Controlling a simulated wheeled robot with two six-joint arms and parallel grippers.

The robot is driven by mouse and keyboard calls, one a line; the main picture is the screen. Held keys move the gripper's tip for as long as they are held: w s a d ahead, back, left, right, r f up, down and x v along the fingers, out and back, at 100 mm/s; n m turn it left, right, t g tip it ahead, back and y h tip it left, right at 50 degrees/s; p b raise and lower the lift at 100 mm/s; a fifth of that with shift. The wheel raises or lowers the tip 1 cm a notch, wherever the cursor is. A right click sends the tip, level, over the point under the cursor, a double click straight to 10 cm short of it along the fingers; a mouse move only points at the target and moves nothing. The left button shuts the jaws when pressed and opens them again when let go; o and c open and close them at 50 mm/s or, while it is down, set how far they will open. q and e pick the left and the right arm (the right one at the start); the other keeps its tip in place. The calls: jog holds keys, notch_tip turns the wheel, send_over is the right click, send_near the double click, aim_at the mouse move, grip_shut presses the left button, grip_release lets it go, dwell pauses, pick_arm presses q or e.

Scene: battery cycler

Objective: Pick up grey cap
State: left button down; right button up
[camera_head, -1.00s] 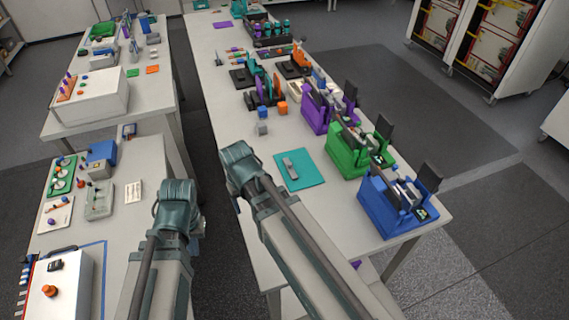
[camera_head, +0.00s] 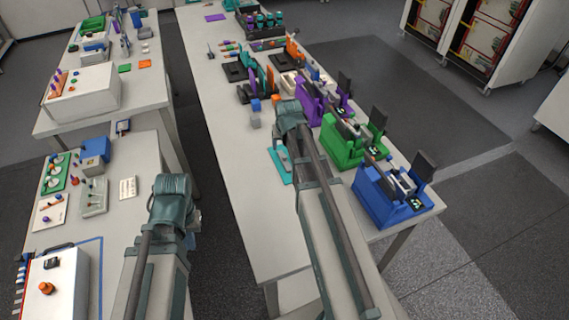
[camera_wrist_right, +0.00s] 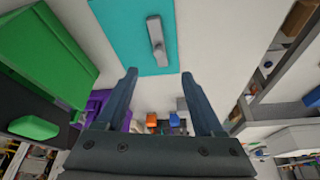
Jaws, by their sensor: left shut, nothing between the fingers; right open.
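The small grey block that I take for the grey cap (camera_head: 255,121) stands on the long table beside a blue block (camera_head: 255,105). In the right wrist view the cap (camera_wrist_right: 182,104) is partly visible beyond the right finger. My right gripper (camera_wrist_right: 160,74) is open and empty above the table. In the head view the right wrist (camera_head: 289,117) is right of the cap and partly hides the teal mat (camera_head: 277,171). My left gripper (camera_head: 190,222) is shut and empty, over the gap between the tables; its fingertips are hard to make out.
A grey elongated piece (camera_wrist_right: 156,40) lies on the teal mat. Purple (camera_head: 312,105), green (camera_head: 350,140) and blue (camera_head: 392,195) devices line the right table edge. An orange block (camera_wrist_right: 152,118) is near the cap. The table left of the cap is clear.

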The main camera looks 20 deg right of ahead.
aim_at(284, 156)
jog(key=b+x, duration=0.4)
jog(key=x, duration=0.2)
jog(key=shift+f+b, duration=0.15)
jog(key=shift+b, duration=0.2)
jog(key=b+x, duration=0.5)
jog(key=shift+f, duration=0.15)
grip_shut()
